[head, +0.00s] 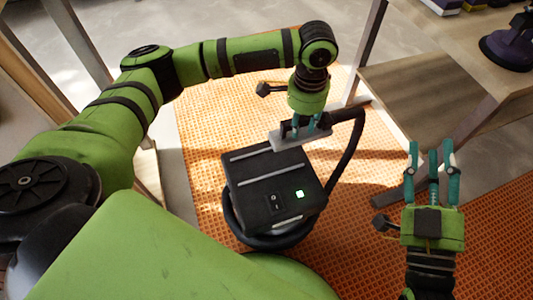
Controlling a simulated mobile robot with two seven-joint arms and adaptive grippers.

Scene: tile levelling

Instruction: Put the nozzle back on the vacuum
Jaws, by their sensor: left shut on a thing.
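The vacuum (262,198) is a black box with two pale rails on top, a switch and a lit green light. It stands on the orange mat in the middle of the head view. A black hose (349,160) rises from its right side and curves to my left gripper. My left gripper (305,125) is shut on the nozzle (314,138), a pale grey flat piece at the hose end, by the vacuum's far edge. I cannot tell whether the nozzle touches the vacuum. My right gripper (432,152) is open and empty, to the right of the vacuum.
The orange textured mat (215,120) covers the floor around the vacuum. A wooden table with a lower shelf (420,85) stands at the upper right, with a dark purple suction tool (508,50) on top.

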